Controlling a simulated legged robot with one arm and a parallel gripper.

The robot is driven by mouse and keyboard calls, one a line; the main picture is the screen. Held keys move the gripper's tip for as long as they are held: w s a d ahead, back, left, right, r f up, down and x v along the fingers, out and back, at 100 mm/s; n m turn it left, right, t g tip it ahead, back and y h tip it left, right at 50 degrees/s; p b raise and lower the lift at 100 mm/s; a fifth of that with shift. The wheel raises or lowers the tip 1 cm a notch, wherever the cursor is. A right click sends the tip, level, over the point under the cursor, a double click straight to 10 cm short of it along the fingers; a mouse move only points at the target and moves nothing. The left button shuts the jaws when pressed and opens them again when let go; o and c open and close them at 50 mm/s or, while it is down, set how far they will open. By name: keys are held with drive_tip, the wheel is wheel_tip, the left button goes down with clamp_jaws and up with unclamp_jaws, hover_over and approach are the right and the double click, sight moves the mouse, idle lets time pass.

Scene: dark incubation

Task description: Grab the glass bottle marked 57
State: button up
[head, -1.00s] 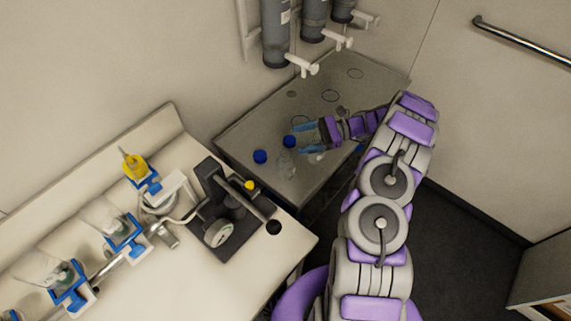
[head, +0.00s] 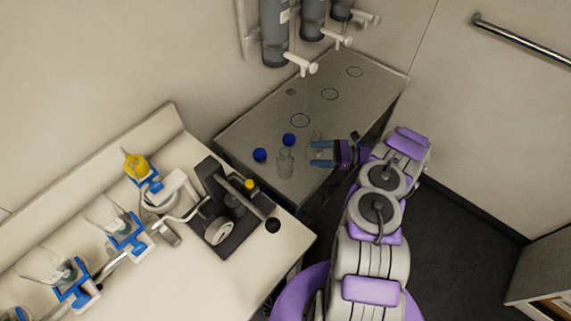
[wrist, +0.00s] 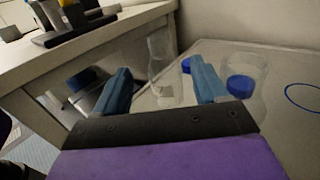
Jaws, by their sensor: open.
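A clear glass bottle (head: 286,163) stands upright on the grey side table (head: 355,92). In the wrist view this bottle (wrist: 162,62) appears ahead, between the two blue fingers. My gripper (head: 314,154) is open and empty, to the right of the bottle in the head view, its fingers pointing at it with a gap between. A second clear bottle (head: 316,136) stands by the upper finger; it also shows just right of the right finger in the wrist view (wrist: 250,68). No marking 57 is legible on either bottle.
The white bench (head: 170,275) with a dark instrument (head: 238,205) is close on the left. Grey cylinders with white taps (head: 301,63) hang above the table's back. The table's upper right is mostly free.

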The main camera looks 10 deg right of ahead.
sight(281, 151)
drive_tip(key=shift+b+x, duration=1.1)
drive_tip(key=shift+x, duration=5.5)
clamp_jaws()
